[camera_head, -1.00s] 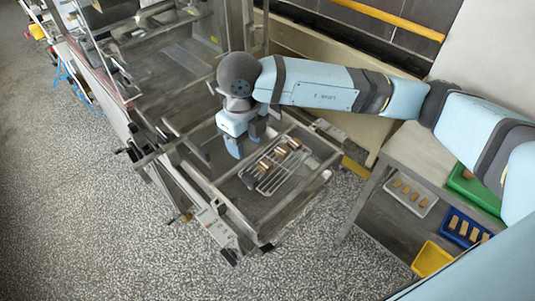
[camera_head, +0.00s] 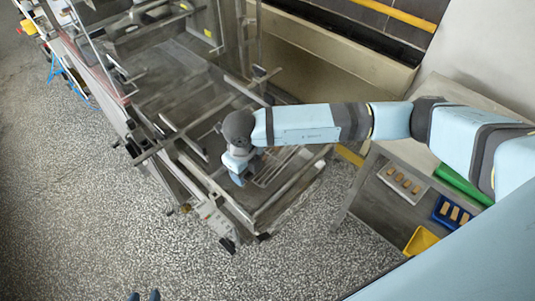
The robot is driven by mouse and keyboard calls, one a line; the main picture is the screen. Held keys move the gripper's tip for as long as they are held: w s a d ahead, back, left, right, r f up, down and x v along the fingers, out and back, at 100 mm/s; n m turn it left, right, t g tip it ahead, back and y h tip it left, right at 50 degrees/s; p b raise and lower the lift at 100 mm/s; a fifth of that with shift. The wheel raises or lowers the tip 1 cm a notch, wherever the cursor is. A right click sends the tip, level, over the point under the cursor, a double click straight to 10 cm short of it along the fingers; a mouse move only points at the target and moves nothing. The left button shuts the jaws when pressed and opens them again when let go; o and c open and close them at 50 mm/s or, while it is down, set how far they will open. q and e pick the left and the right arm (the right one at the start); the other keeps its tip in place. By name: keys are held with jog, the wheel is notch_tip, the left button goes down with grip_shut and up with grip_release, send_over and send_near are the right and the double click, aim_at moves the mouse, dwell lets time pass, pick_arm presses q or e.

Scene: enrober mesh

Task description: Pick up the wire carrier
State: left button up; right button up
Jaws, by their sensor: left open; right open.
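The wire carrier (camera_head: 270,172) is a light metal rack lying in the tray at the end of the machine. My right forearm and gripper cover much of it, and the brown pieces seen on it earlier are hidden. My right gripper (camera_head: 242,171) is open and points down at the left side of the carrier, low over the tray. I cannot tell whether the fingers touch the wire.
The metal frame of the machine (camera_head: 185,165) surrounds the tray. At the right, a table holds a white tray (camera_head: 385,171) with brown pieces, a blue tray (camera_head: 439,215), a green tray (camera_head: 462,184) and a yellow bin (camera_head: 421,241). The speckled floor in front is clear.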

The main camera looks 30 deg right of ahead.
jog(key=shift+f, duration=0.3)
grip_shut()
jog(key=shift+r, duration=0.15)
